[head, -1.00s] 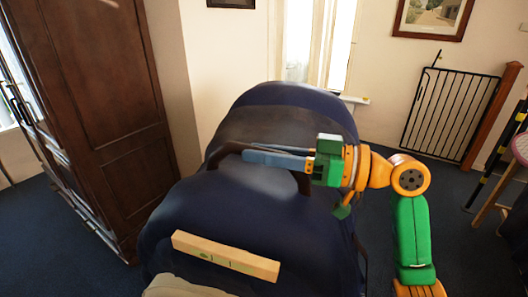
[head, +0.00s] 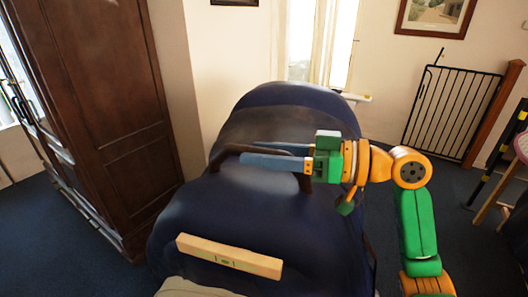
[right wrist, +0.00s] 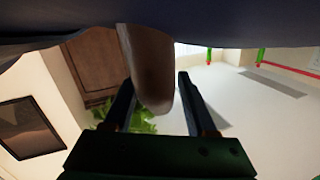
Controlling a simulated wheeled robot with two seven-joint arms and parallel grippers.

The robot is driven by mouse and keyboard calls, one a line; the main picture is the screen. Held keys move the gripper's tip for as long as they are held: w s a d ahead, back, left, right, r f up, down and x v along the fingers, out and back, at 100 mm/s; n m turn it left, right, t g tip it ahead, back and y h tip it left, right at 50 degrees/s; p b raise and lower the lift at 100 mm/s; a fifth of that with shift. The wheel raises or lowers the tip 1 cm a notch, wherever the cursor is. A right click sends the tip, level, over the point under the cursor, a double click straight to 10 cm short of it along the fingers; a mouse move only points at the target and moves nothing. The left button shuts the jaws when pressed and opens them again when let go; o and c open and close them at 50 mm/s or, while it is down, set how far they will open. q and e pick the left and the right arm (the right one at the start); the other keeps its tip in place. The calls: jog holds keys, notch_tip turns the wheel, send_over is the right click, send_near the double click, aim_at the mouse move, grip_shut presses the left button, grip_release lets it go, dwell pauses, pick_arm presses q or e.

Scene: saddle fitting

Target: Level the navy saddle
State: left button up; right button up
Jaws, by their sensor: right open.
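The navy saddle (head: 240,215) fills the middle of the head view. A dark brown arched handle (head: 222,152) rises from it. A pale wooden level (head: 228,256) lies across its near part, sloping down to the right in the picture; its vial is too small to read. My right gripper (head: 247,155) reaches in from the right, its blue fingers open at the handle. In the right wrist view the brown handle (right wrist: 148,70) hangs between the two fingers, with a clear gap to the right finger. My left gripper is not in view.
A tall dark wooden cabinet (head: 100,110) stands at the left. A black gate (head: 450,112) is against the far wall, and a stool (head: 518,160) stands at the right edge. Blue carpet (head: 475,250) is clear at the lower right.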

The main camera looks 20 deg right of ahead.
jog(key=shift+s+d+f+b, duration=0.15)
jog(key=shift+s+d+b, duration=0.25)
jog(key=shift+d+b, duration=0.2)
jog(key=shift+s+d+f+b, duration=0.15)
jog(key=shift+s+d+b, duration=0.25)
jog(key=shift+d+b, duration=0.15)
jog(key=v, duration=0.2)
jog(key=b+v, duration=0.1)
jog(key=v, duration=0.1)
jog(key=shift+s+d+r, duration=0.15)
jog(key=shift+d+r, duration=0.05)
jog(key=shift+r, duration=0.05)
jog(key=shift+s+r, duration=0.1)
jog(key=shift+a, duration=0.1)
